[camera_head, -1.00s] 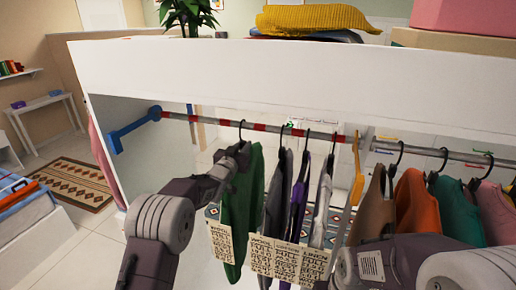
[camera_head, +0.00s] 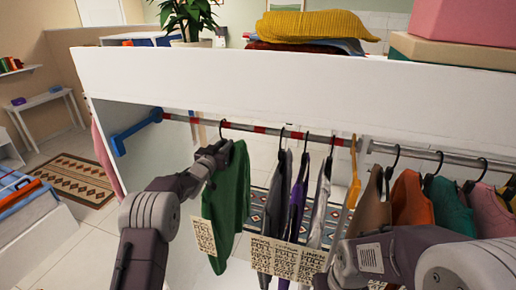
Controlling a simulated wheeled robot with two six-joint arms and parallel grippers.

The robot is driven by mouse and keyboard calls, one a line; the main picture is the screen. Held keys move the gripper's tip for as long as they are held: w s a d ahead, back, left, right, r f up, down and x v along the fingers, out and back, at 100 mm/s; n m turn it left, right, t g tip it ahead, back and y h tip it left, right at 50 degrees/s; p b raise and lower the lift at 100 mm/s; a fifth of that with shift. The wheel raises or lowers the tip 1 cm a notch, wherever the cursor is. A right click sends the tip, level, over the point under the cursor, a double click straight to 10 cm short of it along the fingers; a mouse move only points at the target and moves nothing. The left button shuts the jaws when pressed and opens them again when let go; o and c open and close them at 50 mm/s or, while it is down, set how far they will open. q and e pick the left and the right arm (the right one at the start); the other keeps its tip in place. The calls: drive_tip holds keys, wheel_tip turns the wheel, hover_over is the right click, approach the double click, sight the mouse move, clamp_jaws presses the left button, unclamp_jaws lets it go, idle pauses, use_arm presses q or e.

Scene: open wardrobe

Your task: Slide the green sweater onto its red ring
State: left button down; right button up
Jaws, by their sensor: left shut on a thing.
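The green sweater (camera_head: 230,205) hangs from a dark hanger whose hook (camera_head: 222,129) is over the rail. A paper tag (camera_head: 204,237) hangs at its lower left. My left gripper (camera_head: 218,153) is shut at the top of the sweater, on its hanger just below the hook; the fingertips are partly hidden.
Grey, purple and white garments (camera_head: 298,200) hang close together right of the sweater, with a yellow hanger (camera_head: 354,175) beside them. Brown, orange, teal and pink clothes (camera_head: 412,199) hang farther right. The rail (camera_head: 205,122) is clear between the sweater and the blue bracket (camera_head: 135,130).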

use_arm(q)
drive_tip(key=w+a+p, duration=0.3)
drive_tip(key=a+p, duration=0.2)
drive_tip(key=a, duration=0.5)
drive_tip(key=shift+w+a+r+p, duration=0.15)
drive_tip(key=shift+w+a+p, duration=0.05)
drive_tip(key=shift+p, duration=0.15)
drive_tip(key=c, duration=1.2)
unclamp_jaws()
drive_tip(key=shift+c, duration=0.2)
drive_tip(key=shift+f, duration=0.2)
drive_tip(key=shift+s, duration=0.1)
drive_tip(key=b+v, duration=0.5)
drive_tip(key=v, duration=0.4)
